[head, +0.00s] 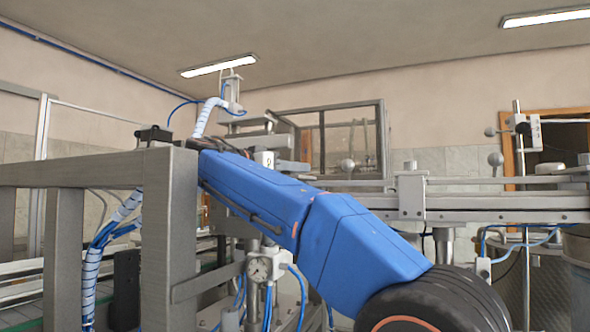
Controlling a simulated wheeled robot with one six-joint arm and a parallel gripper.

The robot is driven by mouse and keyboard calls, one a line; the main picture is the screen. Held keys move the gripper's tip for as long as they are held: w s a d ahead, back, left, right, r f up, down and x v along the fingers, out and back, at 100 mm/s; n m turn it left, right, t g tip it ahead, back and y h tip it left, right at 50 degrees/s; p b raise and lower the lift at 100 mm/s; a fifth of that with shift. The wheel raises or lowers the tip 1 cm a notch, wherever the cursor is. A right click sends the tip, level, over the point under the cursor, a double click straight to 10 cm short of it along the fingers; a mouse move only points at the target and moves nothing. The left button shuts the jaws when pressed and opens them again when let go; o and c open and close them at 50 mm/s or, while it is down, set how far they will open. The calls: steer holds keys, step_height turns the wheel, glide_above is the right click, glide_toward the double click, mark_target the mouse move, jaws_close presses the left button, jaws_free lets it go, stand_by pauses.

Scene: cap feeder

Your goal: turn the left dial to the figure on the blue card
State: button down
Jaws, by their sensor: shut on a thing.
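No blue card shows. My blue arm link crosses the middle from lower right to upper left and covers part of the machine. Its far end reaches the top of the grey post. I cannot make out my gripper or what its jaws are at.
A thick grey frame post and beam (168,240) stand close at the left. Blue hoses (90,270) hang beside the post. A metal conveyor rail (500,200) runs to the right. A glass-sided guard frame (335,145) stands behind. A metal drum (580,290) is at the right edge.

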steer(key=shift+w+m+g+h, duration=0.1)
steer(key=shift+m+g+h, duration=1.05)
steer(key=shift+g, duration=0.35)
steer(key=shift+m+g+h, duration=0.35)
steer(key=shift+m+g, duration=0.2)
steer(key=shift+g, duration=0.15)
steer(key=c, duration=1.5)
jaws_free()
steer(key=shift+d+r, duration=0.1)
